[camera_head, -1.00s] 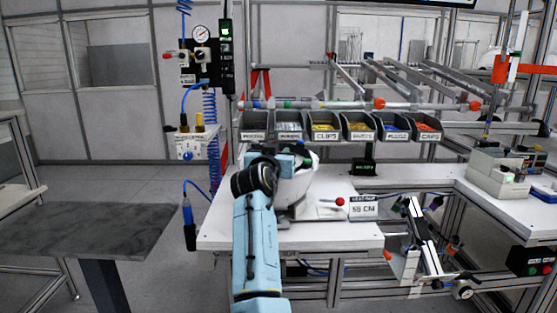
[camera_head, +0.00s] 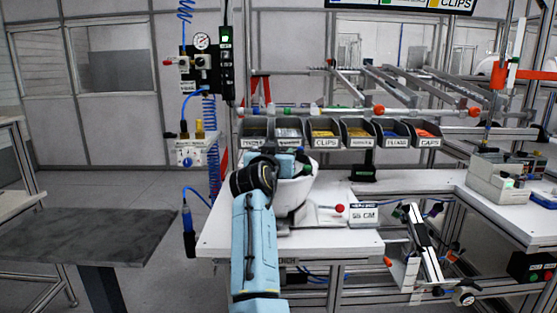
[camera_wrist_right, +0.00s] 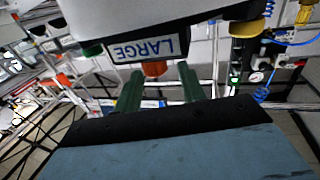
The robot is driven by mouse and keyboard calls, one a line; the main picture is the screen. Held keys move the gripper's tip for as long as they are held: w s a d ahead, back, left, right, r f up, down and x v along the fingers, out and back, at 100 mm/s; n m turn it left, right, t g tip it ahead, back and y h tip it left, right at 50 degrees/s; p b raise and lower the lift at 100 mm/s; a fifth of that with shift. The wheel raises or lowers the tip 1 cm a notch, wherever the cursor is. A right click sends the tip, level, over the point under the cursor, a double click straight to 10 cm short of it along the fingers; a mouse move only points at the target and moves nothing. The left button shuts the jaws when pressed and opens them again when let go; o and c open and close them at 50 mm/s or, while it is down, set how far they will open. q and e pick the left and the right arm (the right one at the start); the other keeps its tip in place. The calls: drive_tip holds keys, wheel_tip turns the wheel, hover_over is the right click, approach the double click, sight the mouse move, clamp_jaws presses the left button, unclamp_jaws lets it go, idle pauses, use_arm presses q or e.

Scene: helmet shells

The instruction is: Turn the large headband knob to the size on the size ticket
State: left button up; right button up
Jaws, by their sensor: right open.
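A white helmet shell (camera_head: 297,192) stands on the bench, partly hidden behind my right arm. In the right wrist view, a white surface above carries a LARGE label (camera_wrist_right: 148,48), with an orange knob (camera_wrist_right: 154,69) just below it. My right gripper (camera_wrist_right: 160,70) is open, its green fingers on either side of the knob; I cannot tell whether they touch it. My left gripper is out of view.
A red ball-topped lever (camera_head: 339,208) stands between the helmet and ticket. A row of labelled bins (camera_head: 325,142) hangs behind. A grey box (camera_head: 497,182) sits at the right. The white bench top (camera_head: 335,242) is clear in front. A dark table (camera_head: 85,235) stands at the left.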

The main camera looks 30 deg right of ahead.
wheel_tip(320, 180, up, 8)
drive_tip(key=shift+f+p, duration=0.2)
drive_tip(key=shift+p, duration=0.15)
drive_tip(key=shift+r, duration=0.3)
